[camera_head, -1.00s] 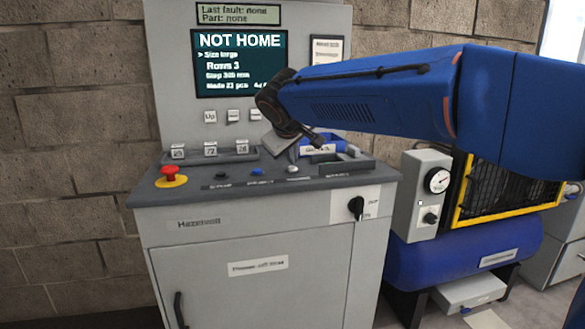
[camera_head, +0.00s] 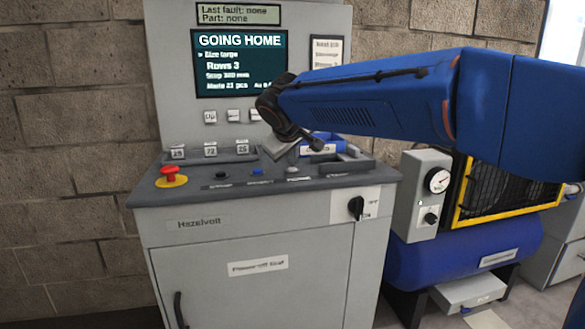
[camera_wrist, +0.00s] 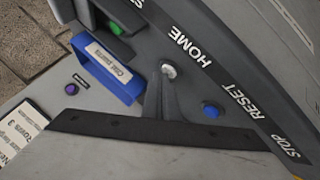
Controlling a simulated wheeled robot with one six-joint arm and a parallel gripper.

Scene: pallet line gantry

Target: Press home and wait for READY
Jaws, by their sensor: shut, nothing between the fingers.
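The panel screen (camera_head: 240,62) reads GOING HOME in the head view. The white home button (camera_head: 292,170) is on the sloped control panel, and it also shows in the wrist view (camera_wrist: 169,69) beside the HOME label (camera_wrist: 190,48). My gripper (camera_head: 291,158) is shut and empty, its tip right at the white button. In the wrist view its grey fingers (camera_wrist: 166,100) reach to the button. I cannot tell whether they touch it or whether it is pressed in.
A blue button (camera_wrist: 211,110) by RESET and a green button (camera_wrist: 115,28) flank the home button. A red emergency stop (camera_head: 171,175) is at the panel's left. A blue bin (camera_head: 325,143) stands behind my gripper. A black rotary switch (camera_head: 356,207) is at right.

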